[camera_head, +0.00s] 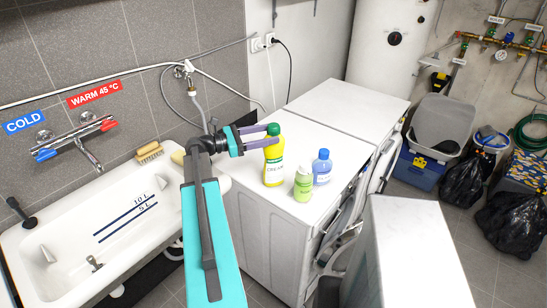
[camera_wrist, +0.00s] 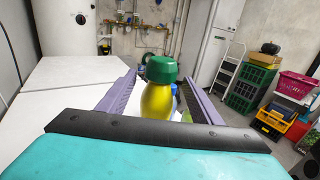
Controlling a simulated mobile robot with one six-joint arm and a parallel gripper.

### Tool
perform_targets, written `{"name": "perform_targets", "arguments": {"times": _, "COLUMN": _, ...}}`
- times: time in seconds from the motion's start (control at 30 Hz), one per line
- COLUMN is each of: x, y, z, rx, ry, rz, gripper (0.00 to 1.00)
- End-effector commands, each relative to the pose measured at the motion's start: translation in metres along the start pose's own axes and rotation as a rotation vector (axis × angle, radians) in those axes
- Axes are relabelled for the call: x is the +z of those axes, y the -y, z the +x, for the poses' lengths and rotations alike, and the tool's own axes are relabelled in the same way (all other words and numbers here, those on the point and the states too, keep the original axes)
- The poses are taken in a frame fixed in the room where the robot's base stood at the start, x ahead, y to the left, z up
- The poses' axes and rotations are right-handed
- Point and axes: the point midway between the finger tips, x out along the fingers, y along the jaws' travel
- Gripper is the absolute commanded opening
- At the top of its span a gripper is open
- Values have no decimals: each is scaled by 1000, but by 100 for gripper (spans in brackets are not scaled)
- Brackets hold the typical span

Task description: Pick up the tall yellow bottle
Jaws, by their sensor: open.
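The tall yellow bottle (camera_head: 273,163) with a green cap stands upright on the near white machine top, in front of my gripper (camera_head: 262,137). In the wrist view the yellow bottle (camera_wrist: 158,101) shows between the two purple fingers of my gripper (camera_wrist: 160,85). The fingers are open, one on each side near the bottle's upper part. I cannot tell whether either finger touches it. The bottle's lower part is hidden in the wrist view.
A small green bottle (camera_head: 303,184) and a blue bottle (camera_head: 321,168) stand close to the right of the yellow bottle. The white machine top (camera_head: 300,134) is clear behind them. A white sink (camera_head: 118,222) lies to the left, with a brush (camera_head: 149,152) on its rim.

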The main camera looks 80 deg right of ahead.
Motion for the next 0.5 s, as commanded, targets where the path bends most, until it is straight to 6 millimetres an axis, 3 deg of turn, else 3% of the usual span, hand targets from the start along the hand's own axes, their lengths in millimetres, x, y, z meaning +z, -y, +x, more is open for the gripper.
{"name": "perform_targets", "arguments": {"times": 0.23, "x": 2, "y": 0, "z": 25, "rx": -2, "ry": 0, "rz": 0, "gripper": 59}}
{"name": "perform_targets", "arguments": {"times": 0.5, "x": 0, "y": 0, "z": 28, "rx": -1, "ry": 0, "rz": 1, "gripper": 59}}
